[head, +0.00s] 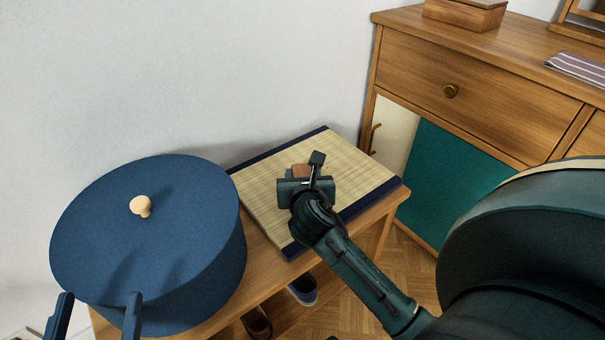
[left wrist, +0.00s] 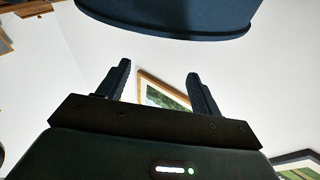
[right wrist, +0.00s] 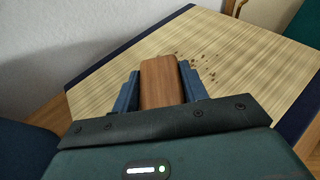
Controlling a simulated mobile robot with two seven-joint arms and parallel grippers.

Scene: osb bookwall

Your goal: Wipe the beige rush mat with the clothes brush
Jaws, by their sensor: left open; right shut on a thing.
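The beige rush mat (head: 262,205) with dark blue edges lies on a wooden bench; it also fills much of the right wrist view (right wrist: 245,60). Dark crumbs (right wrist: 203,69) are scattered on it just beyond the brush. My right gripper (head: 312,172) is over the mat, shut on the wooden clothes brush (right wrist: 161,82). The brush's brown back shows between the fingers; its bristles are hidden, so I cannot tell if it touches the mat. My left gripper (head: 95,312) is open and empty at the lower left of the head view, in front of the blue round box.
The blue round box (head: 200,230) with a pale knob stands on the bench (head: 262,262) left of the mat. Shoes (head: 302,289) sit below. A wooden dresser (head: 470,75) stands right, with a striped cloth (head: 577,68) and wooden box (head: 465,12) on top.

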